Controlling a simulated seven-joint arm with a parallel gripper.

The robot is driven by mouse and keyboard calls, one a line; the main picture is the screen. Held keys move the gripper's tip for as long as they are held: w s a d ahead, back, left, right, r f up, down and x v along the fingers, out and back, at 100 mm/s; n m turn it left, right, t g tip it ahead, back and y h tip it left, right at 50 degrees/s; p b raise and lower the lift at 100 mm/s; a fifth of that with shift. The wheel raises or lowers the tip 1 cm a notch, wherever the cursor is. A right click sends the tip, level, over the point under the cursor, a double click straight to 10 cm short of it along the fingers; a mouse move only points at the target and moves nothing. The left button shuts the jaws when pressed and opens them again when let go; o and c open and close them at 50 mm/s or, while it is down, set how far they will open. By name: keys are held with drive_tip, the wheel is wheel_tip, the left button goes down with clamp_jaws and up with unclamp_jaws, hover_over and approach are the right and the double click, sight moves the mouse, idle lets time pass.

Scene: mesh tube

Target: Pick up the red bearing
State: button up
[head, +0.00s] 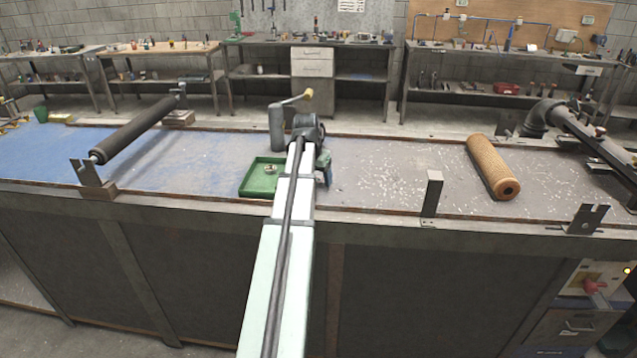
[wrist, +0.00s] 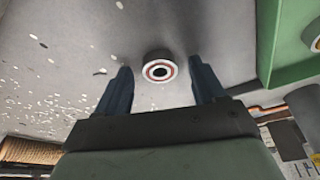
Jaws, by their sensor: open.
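The red bearing (wrist: 159,69) is a small pale ring with a red band and a dark centre, on the grey bench top in the wrist view. My gripper (wrist: 160,75) is open, with one dark finger on each side of the bearing and a visible gap to both. The bearing does not show clearly in the head view, where my arm and gripper (head: 323,168) are over the bench just right of the green tray.
The green tray (head: 256,184) holds small ring parts and also shows in the wrist view (wrist: 288,72). An orange mesh tube (head: 490,165) lies to the right. A metal bracket (head: 432,193) stands at the front edge. A dark roller (head: 135,130) is on the left.

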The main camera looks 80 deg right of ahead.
drive_tip(key=shift+f, duration=0.1)
drive_tip(key=shift+c, duration=0.3)
drive_tip(key=c, duration=1.1)
